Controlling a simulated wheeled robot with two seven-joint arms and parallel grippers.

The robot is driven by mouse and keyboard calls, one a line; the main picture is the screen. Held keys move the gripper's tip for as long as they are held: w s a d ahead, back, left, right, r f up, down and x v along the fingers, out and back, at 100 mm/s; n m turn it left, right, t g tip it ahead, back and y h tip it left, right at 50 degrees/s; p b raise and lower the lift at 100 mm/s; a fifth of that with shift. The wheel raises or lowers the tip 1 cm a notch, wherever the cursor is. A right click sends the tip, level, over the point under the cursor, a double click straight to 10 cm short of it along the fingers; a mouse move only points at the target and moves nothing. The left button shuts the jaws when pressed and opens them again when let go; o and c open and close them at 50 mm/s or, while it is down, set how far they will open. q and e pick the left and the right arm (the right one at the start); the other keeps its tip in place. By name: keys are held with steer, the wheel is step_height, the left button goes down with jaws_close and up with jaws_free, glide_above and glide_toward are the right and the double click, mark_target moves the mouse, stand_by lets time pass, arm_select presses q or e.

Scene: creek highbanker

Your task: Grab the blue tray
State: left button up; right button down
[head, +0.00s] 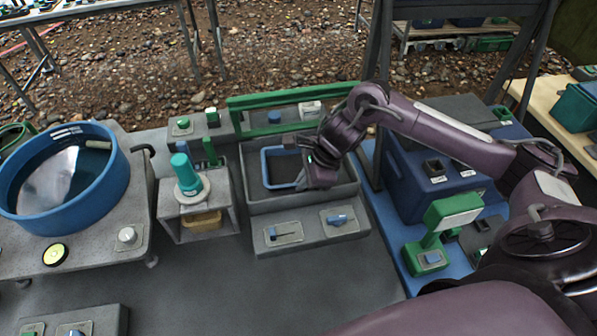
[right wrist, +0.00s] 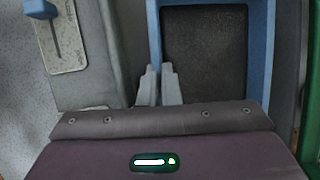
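The blue tray (head: 265,166) is a blue rectangular rim around a dark, rough floor. It lies inside a grey open box in the middle of the head view, and its rim also shows in the right wrist view (right wrist: 266,60). My right gripper (head: 308,172) reaches down over the tray's right side and hides part of it. In the right wrist view its two fingers (right wrist: 159,70) are close together, with the tray's side rim running between their tips. They look shut on that rim. My left gripper is not in view.
The grey box (head: 350,190) has walls around the tray and a front panel with two blue-handled switches. A green rail (head: 290,95) stands behind it. A teal-topped post (head: 186,175) stands on the left, beyond it a large blue basin (head: 112,190). A green-and-white device (head: 440,235) is on the right.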

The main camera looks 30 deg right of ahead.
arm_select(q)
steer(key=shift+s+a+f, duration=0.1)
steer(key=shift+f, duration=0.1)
arm_select(e)
steer(key=shift+r, duration=0.2)
